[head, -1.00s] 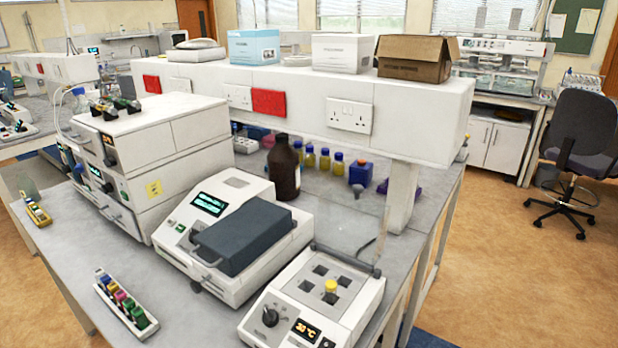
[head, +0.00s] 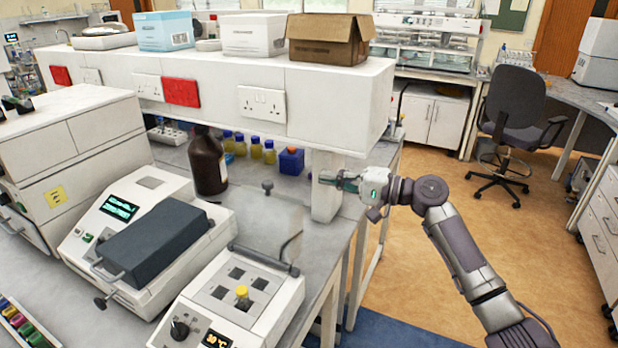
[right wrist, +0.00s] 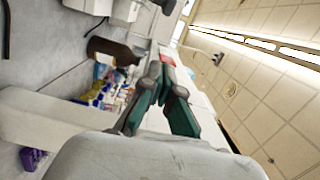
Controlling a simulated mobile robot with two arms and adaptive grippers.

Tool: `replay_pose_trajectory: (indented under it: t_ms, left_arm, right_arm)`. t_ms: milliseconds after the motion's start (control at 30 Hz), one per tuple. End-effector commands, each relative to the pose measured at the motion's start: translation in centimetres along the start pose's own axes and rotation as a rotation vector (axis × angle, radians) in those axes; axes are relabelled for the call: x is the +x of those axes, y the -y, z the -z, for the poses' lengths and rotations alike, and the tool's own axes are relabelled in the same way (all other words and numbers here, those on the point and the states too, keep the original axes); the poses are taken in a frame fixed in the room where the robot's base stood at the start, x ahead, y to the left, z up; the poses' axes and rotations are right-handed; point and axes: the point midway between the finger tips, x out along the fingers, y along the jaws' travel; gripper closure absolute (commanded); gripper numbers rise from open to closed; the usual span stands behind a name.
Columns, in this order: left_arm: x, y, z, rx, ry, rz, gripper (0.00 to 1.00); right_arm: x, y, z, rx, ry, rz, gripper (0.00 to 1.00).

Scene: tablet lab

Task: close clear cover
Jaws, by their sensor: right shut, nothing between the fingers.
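The clear cover (head: 265,222) stands raised from its hinge bar at the back of the white heating block (head: 262,322). It is almost invisible against the bench; a small dark knob (head: 267,187) shows at its upper edge. A yellow-capped tube (head: 242,294) sits in one of the block's square wells. My right gripper (head: 322,178) is shut and empty, in front of the white shelf post, to the right of the cover and apart from it. Its closed green-and-dark fingers also show in the right wrist view (right wrist: 160,65). My left gripper is out of view.
A white instrument with a dark lid (head: 155,240) stands left of the block.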

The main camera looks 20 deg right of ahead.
Motion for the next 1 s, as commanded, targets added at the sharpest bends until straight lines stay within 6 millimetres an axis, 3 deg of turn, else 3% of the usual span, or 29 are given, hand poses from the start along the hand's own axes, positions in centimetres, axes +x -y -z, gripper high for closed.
replay_pose_trajectory:
  t_ms: [400,500,700,1000]
  left_arm:
    - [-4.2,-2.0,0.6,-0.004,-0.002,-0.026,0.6]
    - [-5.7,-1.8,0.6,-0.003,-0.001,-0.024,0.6]
    - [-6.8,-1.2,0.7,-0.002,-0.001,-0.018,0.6]
    - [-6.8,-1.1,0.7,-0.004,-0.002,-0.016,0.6]
  right_arm:
    - [8.8,0.4,0.0,0.002,-0.001,-0.001,1.0]
    - [9.0,0.4,-1.7,0.001,0.0,-0.005,1.0]
    - [9.4,0.1,-3.5,-0.001,-0.002,-0.004,1.0]
    - [9.5,-0.2,-3.8,-0.001,-0.003,-0.003,1.0]
